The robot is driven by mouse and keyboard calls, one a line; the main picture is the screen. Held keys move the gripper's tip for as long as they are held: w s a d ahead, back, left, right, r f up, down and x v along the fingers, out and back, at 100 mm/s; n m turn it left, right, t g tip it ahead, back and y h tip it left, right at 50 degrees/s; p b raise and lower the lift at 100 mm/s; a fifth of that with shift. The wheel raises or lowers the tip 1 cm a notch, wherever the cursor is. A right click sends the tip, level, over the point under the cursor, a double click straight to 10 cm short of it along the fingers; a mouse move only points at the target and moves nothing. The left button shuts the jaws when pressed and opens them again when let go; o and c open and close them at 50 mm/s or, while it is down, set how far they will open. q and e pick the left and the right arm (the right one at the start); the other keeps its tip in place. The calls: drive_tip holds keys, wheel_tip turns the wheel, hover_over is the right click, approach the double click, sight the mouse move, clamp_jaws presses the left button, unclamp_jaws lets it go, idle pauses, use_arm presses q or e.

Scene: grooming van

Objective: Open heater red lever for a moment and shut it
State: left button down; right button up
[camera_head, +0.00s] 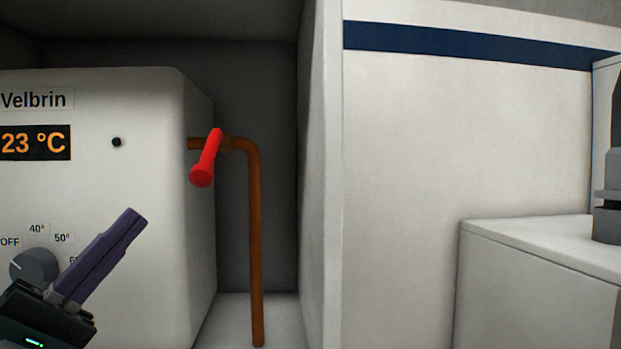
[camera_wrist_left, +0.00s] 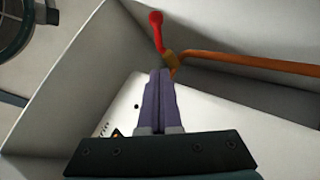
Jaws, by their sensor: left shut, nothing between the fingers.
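The red lever (camera_head: 206,159) sits on a copper pipe at the right side of the white heater (camera_head: 150,215). In the head view it slants, its round end low and toward me. My left gripper (camera_head: 134,217) is shut and empty in front of the heater, below and left of the lever and apart from it. In the left wrist view the closed purple fingers (camera_wrist_left: 160,76) point toward the brass valve fitting (camera_wrist_left: 170,59) and the red lever (camera_wrist_left: 157,32). The gap between fingertips and fitting is hard to judge there. My right gripper is not in view.
The copper pipe (camera_head: 255,240) bends down to the alcove floor. The heater has a grey dial (camera_head: 34,267), partly behind my gripper, and a display (camera_head: 36,143) reading 23 °C. A partition wall (camera_head: 320,180) stands right of the pipe. A white cabinet (camera_head: 535,250) is farther right.

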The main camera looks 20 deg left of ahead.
sight(210, 156)
use_arm(q)
drive_tip(key=w+d+r, duration=0.1)
drive_tip(key=w+d+r+p, duration=0.1)
drive_tip(key=d+r, duration=0.1)
drive_tip(key=w+d+r, duration=0.1)
drive_tip(key=r, duration=0.1)
drive_tip(key=shift+w+d, duration=0.3)
drive_tip(key=shift+d, duration=0.1)
drive_tip(key=shift+p, duration=0.3)
drive_tip(key=n+y+p, duration=0.1)
drive_tip(key=p, duration=0.1)
drive_tip(key=r+n+y+p, duration=0.1)
drive_tip(key=n+y+p, duration=0.1)
drive_tip(key=p, duration=0.1)
drive_tip(key=s+r+n+y+p, duration=0.1)
drive_tip(key=n+y+p, duration=0.1)
drive_tip(key=p, duration=0.1)
drive_tip(key=shift+d, duration=0.25)
drive_tip(key=shift+f, duration=0.1)
